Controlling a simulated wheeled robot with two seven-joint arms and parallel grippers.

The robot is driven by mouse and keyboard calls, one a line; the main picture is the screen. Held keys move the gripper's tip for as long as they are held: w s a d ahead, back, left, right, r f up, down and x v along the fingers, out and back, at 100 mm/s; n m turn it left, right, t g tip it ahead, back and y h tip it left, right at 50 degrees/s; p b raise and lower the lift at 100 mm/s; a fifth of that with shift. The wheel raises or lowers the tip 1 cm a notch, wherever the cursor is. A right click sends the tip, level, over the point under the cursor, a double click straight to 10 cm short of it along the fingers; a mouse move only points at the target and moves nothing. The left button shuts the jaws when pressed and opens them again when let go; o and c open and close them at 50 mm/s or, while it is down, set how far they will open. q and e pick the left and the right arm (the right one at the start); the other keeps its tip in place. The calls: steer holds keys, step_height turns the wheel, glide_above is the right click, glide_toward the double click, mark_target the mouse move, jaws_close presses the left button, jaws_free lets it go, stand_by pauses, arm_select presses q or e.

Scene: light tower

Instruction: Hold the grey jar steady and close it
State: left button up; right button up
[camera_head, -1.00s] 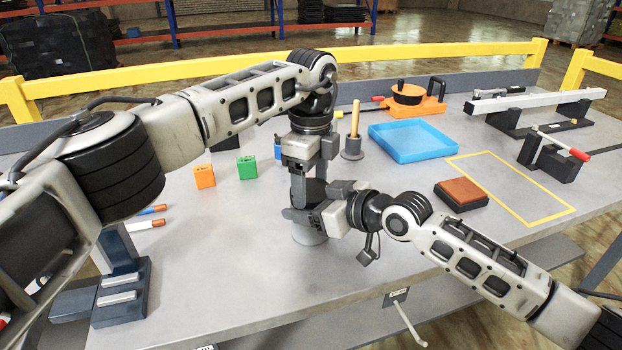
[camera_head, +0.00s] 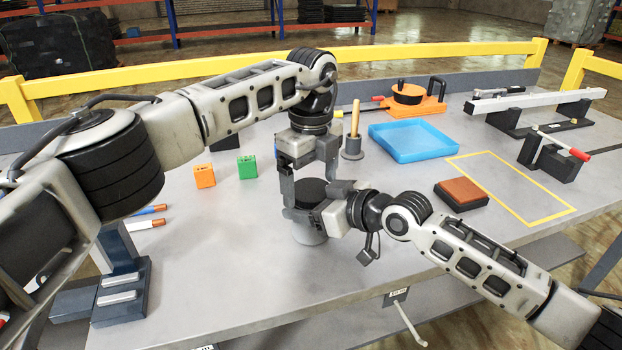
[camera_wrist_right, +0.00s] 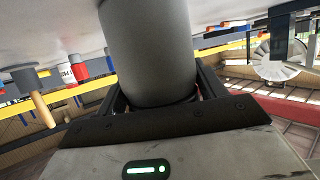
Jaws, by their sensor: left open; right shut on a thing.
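The grey jar (camera_head: 309,236) stands upright on the workbench, partly covered by my right gripper. A round black lid (camera_head: 312,190) shows at its top; whether it is fully seated I cannot tell. My right gripper (camera_head: 318,216) comes in from the right and is shut on the jar. In the right wrist view the jar is a large plain grey cylinder (camera_wrist_right: 150,52) between the two dark fingers. My left gripper (camera_head: 306,178) points down over the lid with its fingers spread open, one on the left and one behind on the right. Its exact gap to the lid is unclear.
Orange (camera_head: 204,176) and green (camera_head: 247,167) blocks lie left of the jar. A holder with a wooden handle (camera_head: 354,130), a blue tray (camera_head: 413,142) and a brown-topped black block (camera_head: 461,194) are to the right. The bench in front of the jar is clear.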

arm_select(q)
steer(key=shift+r, duration=2.25)
steer(key=shift+c, duration=0.3)
step_height(320, 180, up, 4)
steer(key=n, duration=0.3)
steer(key=shift+f, duration=0.25)
steer(key=shift+f, duration=0.15)
steer(key=shift+f, duration=3.9)
